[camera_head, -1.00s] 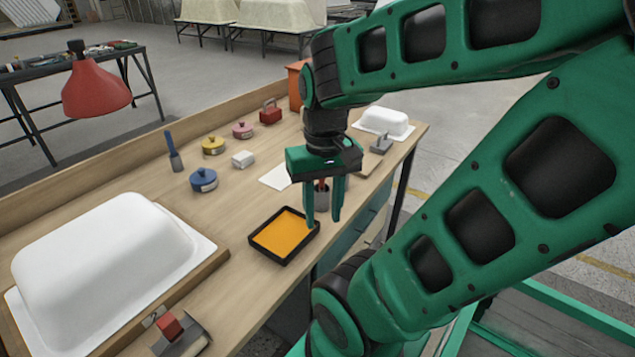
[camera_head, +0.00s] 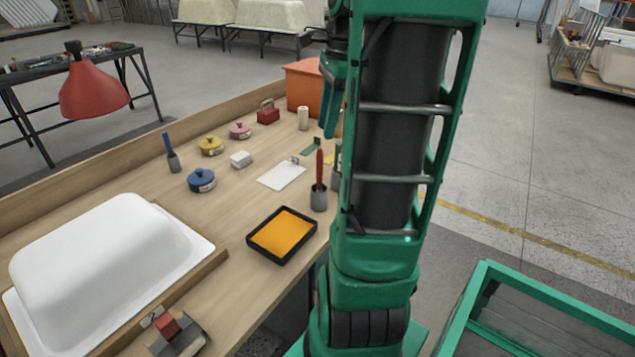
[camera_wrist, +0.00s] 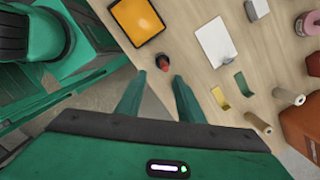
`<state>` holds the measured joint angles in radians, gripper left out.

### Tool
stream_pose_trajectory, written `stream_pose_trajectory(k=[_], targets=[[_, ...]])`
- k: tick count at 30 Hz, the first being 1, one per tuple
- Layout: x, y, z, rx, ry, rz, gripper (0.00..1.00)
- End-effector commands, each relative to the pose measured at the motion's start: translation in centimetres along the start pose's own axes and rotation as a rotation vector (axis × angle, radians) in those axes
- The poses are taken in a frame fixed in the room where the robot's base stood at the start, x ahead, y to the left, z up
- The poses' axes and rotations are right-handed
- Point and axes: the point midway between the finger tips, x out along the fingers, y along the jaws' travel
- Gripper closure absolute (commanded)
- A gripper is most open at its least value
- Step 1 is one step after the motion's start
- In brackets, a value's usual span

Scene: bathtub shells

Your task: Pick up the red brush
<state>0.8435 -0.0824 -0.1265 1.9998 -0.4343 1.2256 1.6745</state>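The red brush (camera_head: 320,168) stands upright, handle up, in a grey cup (camera_head: 319,199) near the table's front edge. In the wrist view the red brush (camera_wrist: 162,63) is seen nearly end-on, just beyond the gap between my fingertips. My gripper (camera_wrist: 159,77) is open with nothing between its fingers. In the head view my gripper (camera_head: 329,130) is above and behind the brush, pointing down and partly hidden by my arm. The fingers are apart from the brush.
A black tray of orange-yellow material (camera_head: 282,235) is left of the cup. An orange bin (camera_head: 303,85) stands at the back. A white tub shell (camera_head: 105,260) fills the front left.

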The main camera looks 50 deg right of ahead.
Motion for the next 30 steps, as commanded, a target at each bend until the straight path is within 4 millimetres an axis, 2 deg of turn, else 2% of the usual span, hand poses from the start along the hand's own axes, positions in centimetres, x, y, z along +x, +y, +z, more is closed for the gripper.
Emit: stream_pose_trajectory(k=[4, 12, 20, 30], targets=[[0.7, -0.4, -0.5, 0.045, -0.004, 0.002, 0.66], [4.5, -0.4, -0.5, 0.045, -0.003, 0.001, 0.66], [6.2, -0.6, -0.4, 0.045, -0.002, 0.002, 0.66], [10.3, -1.2, -0.1, 0.043, -0.003, 0.000, 0.66]])
